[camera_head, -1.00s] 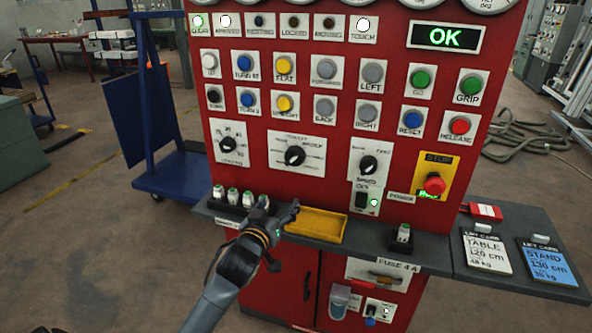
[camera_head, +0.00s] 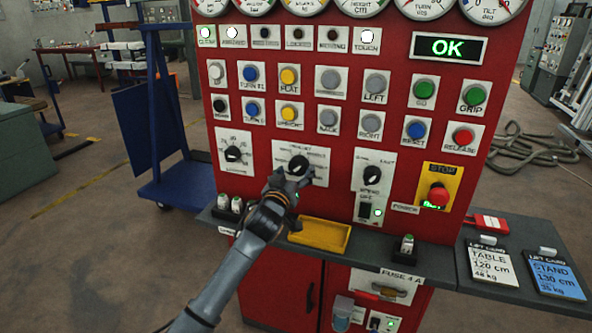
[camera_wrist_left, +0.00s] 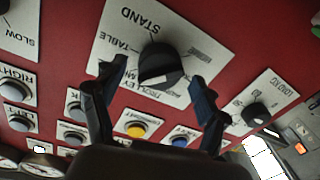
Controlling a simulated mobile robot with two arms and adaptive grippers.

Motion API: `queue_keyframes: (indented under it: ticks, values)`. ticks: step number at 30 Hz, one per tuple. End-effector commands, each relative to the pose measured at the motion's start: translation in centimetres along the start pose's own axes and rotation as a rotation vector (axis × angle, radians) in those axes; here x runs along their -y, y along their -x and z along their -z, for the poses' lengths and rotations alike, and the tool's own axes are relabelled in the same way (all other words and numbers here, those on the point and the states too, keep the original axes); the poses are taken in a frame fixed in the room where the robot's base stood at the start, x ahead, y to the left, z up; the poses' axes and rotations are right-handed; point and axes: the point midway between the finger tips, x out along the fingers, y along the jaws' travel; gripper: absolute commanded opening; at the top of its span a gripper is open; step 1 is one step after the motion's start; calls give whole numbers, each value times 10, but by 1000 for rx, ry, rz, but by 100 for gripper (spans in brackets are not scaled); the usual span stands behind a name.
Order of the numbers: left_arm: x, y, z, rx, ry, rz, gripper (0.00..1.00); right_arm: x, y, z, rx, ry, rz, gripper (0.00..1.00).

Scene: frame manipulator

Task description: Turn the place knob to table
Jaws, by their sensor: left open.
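The place knob (camera_head: 298,164) is a round black knob on a white plate in the middle of the red panel. In the left wrist view the knob (camera_wrist_left: 160,66) shows upside down, with the words TABLE and STAND on its plate. My left gripper (camera_head: 292,182) is in front of the lower part of that plate. In the left wrist view my left gripper (camera_wrist_left: 160,80) is open, with one finger on each side of the knob. I cannot tell whether the fingers touch it. The knob's exact setting is unclear. My right gripper is not in view.
The loading knob (camera_head: 233,153) is to the left and the speed knob (camera_head: 372,175) to the right. Push buttons sit just above. A shelf with a yellow tray (camera_head: 319,234) juts out below. A red stop button (camera_head: 438,195) is at the right.

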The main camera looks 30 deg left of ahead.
Motion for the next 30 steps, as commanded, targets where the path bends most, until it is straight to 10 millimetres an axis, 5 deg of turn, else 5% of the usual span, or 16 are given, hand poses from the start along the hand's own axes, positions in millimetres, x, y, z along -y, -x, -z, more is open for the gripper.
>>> queue_keyframes:
  ticks: [14,22,30]
  values:
    - [0,-13,0,0,0,0,74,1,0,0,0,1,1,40]
    - [0,-13,0,1,0,0,19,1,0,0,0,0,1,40]
    - [0,-13,0,0,-24,0,19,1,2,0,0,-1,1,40]
